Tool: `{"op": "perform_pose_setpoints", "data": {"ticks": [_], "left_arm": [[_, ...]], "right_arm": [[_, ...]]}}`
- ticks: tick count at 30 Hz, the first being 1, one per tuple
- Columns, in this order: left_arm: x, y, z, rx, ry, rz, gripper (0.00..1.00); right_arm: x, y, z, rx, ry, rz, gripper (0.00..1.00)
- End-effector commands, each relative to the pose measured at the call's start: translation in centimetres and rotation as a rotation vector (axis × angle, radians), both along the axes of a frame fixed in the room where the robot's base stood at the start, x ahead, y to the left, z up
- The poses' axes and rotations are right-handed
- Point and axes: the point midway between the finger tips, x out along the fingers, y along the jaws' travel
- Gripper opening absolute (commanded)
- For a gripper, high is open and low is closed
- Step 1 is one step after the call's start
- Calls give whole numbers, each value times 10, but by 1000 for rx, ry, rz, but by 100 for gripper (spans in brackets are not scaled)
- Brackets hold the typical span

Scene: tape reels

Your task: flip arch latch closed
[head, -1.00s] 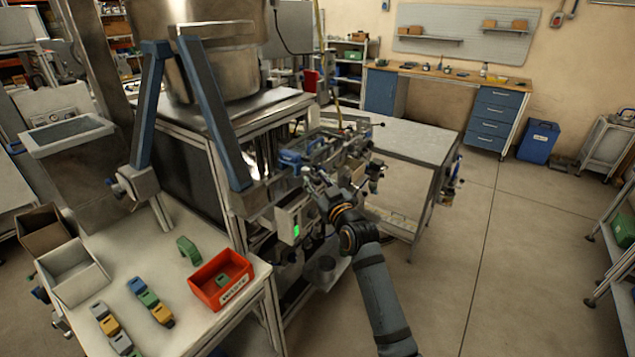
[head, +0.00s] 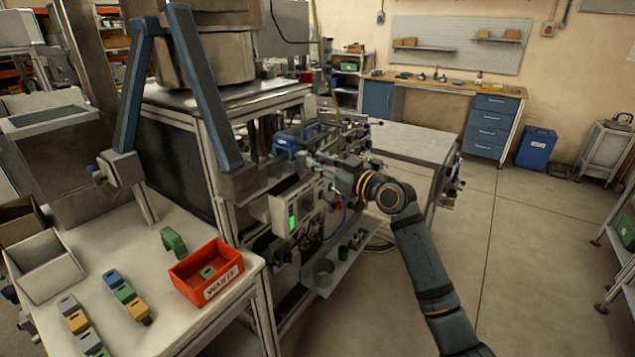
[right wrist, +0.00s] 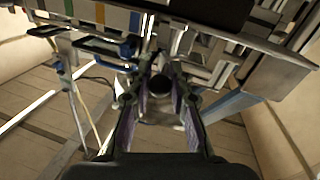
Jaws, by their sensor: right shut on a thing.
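My right gripper (head: 312,162) reaches in from the right to the front of the machine (head: 298,205), beside a blue arched part (head: 287,140) on its rail. In the right wrist view its two fingers (right wrist: 160,100) stand on either side of a dark round-ended part (right wrist: 161,84), and the gripper is shut on it. The fingertips are small and partly hidden in the head view. I cannot tell for sure which part of the crowded rail is the arch latch, or its angle. My left gripper is not in view.
A large blue-legged frame (head: 198,88) rises left of the rail. A grey box with a green light (head: 291,222) hangs below it. A red waste bin (head: 205,280) and coloured blocks (head: 123,292) sit on the white table (head: 180,325). The floor at right is open.

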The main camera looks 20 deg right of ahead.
Motion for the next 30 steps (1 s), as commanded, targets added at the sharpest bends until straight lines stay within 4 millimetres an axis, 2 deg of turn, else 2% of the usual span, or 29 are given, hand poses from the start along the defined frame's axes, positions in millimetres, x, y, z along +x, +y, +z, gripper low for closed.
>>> {"op": "perform_pose_setpoints", "data": {"ticks": [2,12,13,18,26,30], "left_arm": [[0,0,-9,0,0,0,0],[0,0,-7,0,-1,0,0],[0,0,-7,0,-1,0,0],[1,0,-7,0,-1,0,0],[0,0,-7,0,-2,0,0],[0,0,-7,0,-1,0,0]], "right_arm": [[0,-1,-4,-1,3,17,0],[0,-1,0,-1,4,24,0],[0,-1,0,-1,4,24,24],[0,-1,0,-1,4,24,43],[0,-2,0,0,3,23,43],[-12,-9,-1,-5,4,21,43]]}}
